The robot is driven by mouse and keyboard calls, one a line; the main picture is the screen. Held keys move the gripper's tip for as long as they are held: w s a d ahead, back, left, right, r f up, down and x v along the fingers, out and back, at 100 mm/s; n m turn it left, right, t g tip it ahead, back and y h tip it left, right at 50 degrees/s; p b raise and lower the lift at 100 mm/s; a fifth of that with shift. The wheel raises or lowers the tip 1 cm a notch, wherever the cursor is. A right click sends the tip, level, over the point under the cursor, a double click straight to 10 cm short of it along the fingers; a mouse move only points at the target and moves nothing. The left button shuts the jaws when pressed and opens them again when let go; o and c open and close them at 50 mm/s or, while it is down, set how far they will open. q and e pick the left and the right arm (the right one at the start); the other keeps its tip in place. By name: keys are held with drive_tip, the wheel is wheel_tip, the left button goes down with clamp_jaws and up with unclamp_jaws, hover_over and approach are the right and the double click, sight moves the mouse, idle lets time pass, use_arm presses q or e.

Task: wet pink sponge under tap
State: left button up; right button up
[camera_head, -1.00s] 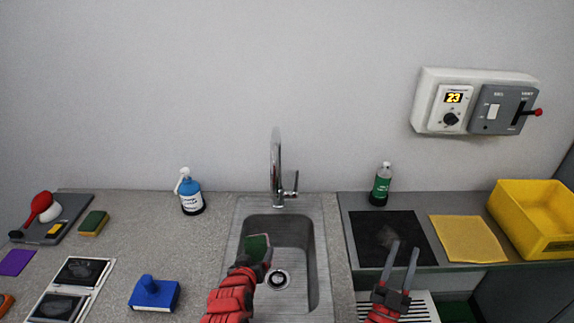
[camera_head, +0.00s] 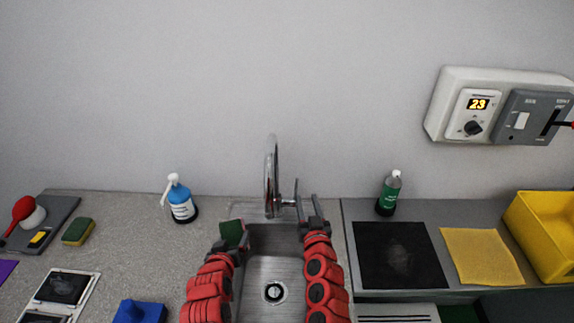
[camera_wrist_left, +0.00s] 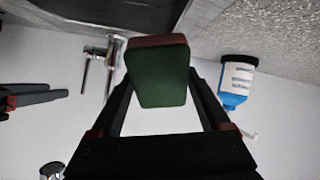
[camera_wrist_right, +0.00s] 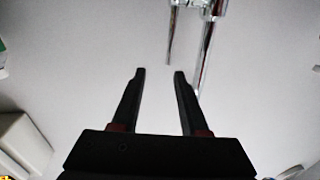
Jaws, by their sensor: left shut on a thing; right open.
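The sponge, dark green on one face with a dull pink-red layer behind it, is at the sink's left rim in the head view (camera_head: 231,233) and fills the middle of the left wrist view (camera_wrist_left: 158,78). My left gripper (camera_head: 236,246) is shut on it. The chrome tap (camera_head: 271,178) stands behind the sink (camera_head: 270,262), to the right of and beyond the sponge. My right gripper (camera_head: 308,203) is open and empty, its fingers close to the tap's lever (camera_head: 296,190); contact cannot be told. I see no water flowing.
A blue spray bottle (camera_head: 181,203) stands left of the tap, and a green bottle (camera_head: 389,195) to its right. A black mat (camera_head: 400,256) and yellow cloth (camera_head: 481,256) lie right.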

sight(297, 182)
use_arm(q)
drive_tip(key=shift+a+r, duration=0.1)
drive_tip(key=shift+r+p, duration=0.95)
use_arm(e)
drive_tip(key=shift+y, duration=0.3)
drive_tip(key=x, duration=0.3)
drive_tip(key=a+x, duration=0.1)
drive_tip(key=x, duration=0.3)
drive_tip(key=shift+a+r, duration=0.1)
drive_tip(key=shift+r, duration=0.15)
use_arm(q)
drive_tip(key=shift+f+b, duration=0.45)
drive_tip(key=shift+f, duration=0.05)
use_arm(e)
drive_tip(key=x, duration=0.4)
drive_tip(key=shift+w+f, duration=0.1)
drive_tip(key=shift+f, duration=0.1)
drive_tip(key=shift+w+r, duration=0.1)
drive_tip(key=shift+w, duration=0.35)
drive_tip(key=shift+c, duration=0.2)
clamp_jaws()
use_arm(q)
drive_tip(key=shift+f, duration=0.15)
